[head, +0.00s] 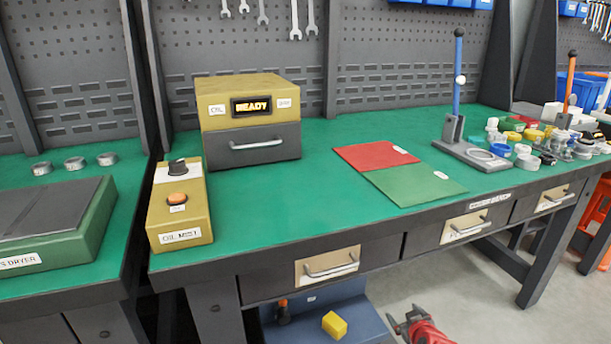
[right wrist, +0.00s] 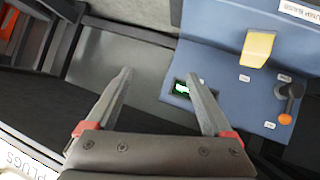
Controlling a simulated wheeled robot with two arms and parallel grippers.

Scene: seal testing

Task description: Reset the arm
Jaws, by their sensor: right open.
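My right gripper (head: 403,316) is low at the bottom of the head view, in front of the table. In the right wrist view its two fingers (right wrist: 160,75) are spread apart with nothing between them. Beyond them is a blue panel box (right wrist: 225,55) with a yellow block (right wrist: 257,48), a small green display (right wrist: 182,88) and an orange-and-black lever (right wrist: 289,103). The blue box also shows below the tabletop in the head view (head: 362,318), to the left of the gripper. My left gripper is not in view.
The green tabletop (head: 270,195) holds an oil box (head: 250,130), an oil mist control (head: 180,205), a red mat (head: 375,155), a green mat (head: 415,184) and a press with an upright blue lever (head: 457,75). Several small parts crowd the right end. Drawer handles (head: 330,268) stick out in front.

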